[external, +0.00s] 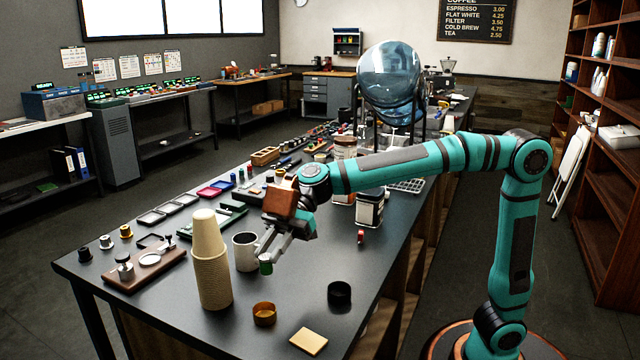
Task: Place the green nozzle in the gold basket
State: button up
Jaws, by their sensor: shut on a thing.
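My gripper (270,247) is shut on the green nozzle (266,268). The nozzle is a small green piece at the fingertips, held above the dark table just right of the white mug. The gold basket (264,315) is a small round golden cup on the table near the front edge. It stands below the nozzle in the picture, apart from it. The fingers hide the upper part of the nozzle.
A tall stack of paper cups (211,265) stands left of the gripper, and a white mug (245,250) stands close beside it. A black ring-shaped cup (339,294) and a yellow pad (309,341) lie to the right. Jars (370,207) stand behind, under my arm.

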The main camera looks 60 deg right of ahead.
aim_at(267, 268)
jog(key=shift+x, duration=0.85)
jog(key=shift+w+f, duration=0.2)
jog(key=shift+f, duration=5.1)
jog(key=o, duration=1.1)
jog(key=shift+c, duration=0.2)
jog(key=shift+r, duration=3.5)
